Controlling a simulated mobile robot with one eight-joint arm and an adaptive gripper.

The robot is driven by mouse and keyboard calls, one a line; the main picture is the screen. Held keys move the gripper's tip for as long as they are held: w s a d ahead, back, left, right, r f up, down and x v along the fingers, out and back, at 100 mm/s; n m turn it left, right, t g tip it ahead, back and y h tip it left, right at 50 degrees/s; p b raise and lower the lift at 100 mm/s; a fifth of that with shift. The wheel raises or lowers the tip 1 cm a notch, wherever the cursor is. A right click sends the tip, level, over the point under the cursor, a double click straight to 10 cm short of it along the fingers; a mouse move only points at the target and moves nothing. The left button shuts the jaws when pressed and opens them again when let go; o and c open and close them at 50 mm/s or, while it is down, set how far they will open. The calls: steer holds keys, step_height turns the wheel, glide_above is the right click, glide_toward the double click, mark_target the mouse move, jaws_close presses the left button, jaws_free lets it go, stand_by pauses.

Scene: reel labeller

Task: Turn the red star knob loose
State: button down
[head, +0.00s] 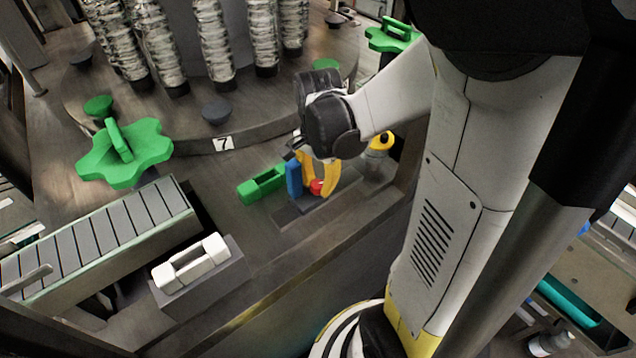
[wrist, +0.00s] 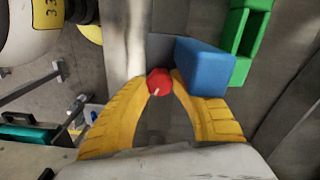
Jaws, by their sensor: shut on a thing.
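The red star knob (head: 317,187) is low in front of a blue block, near the machine's front edge. It also shows in the wrist view (wrist: 159,82), with a small pale mark on its face. My gripper (head: 322,184) reaches down to it with yellow fingers. In the wrist view my gripper (wrist: 160,84) has its two fingertips on either side of the knob, shut on it. The knob's underside and stem are hidden.
The blue block (wrist: 204,66) stands right beside the right finger. A green handle (head: 262,184) lies just left of it. A round table with foil-wrapped columns stands behind.

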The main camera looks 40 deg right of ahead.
mark_target(318, 183)
stand_by(0.4)
steer(key=c, duration=1.1)
jaws_free()
steer(key=shift+o, duration=0.2)
step_height(318, 183, up, 12)
